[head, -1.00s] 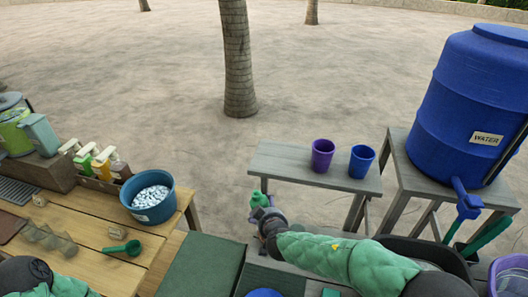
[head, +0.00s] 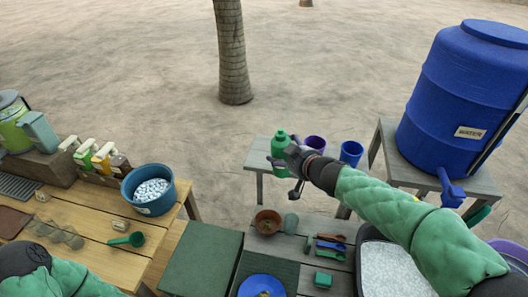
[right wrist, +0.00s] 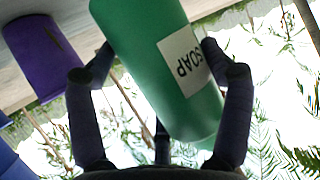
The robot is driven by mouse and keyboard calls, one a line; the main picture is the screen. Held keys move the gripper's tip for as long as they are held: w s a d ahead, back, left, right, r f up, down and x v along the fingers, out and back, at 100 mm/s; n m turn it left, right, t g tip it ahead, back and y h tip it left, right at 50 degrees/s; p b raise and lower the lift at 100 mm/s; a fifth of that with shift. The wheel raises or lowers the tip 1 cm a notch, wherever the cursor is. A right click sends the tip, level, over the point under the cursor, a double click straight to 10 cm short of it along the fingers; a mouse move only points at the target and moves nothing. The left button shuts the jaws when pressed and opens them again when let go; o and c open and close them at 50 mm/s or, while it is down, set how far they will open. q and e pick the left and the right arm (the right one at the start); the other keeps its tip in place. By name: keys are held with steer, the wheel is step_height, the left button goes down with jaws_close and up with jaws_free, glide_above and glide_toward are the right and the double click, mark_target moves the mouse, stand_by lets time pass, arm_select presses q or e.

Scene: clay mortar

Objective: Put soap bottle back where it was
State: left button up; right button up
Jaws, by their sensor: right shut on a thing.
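The green soap bottle (head: 280,147), with a white SOAP label, is in my right gripper (head: 287,170) at the small grey bench (head: 330,176). A purple cup (head: 314,143) stands on the bench just right of the bottle, and a blue cup (head: 351,153) farther right. My left arm shows at lower left, but its gripper does not.
A blue water barrel (head: 462,100) with a tap stands on a stand at right. Nearer me are a brown bowl (head: 267,222), sponges and brushes, a blue plate (head: 262,286) and a basin of suds (head: 395,270). A wooden table (head: 95,235) with bottles and a blue bucket is at left.

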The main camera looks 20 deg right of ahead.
step_height(320, 180, up, 8)
steer(key=d+y+p, duration=0.1)
steer(key=d+p, duration=0.1)
steer(key=w+f+b, duration=0.4)
steer(key=w+a+f+b, duration=0.1)
steer(key=w+f+b, duration=0.3)
steer(key=w, duration=0.1)
steer(key=w+f+b, duration=0.4)
steer(key=shift+w+a+f, duration=0.15)
steer(key=shift+w+a, duration=0.1)
steer(key=shift+f+b, duration=0.2)
steer(key=shift+b, duration=0.15)
steer(key=o, duration=1.4)
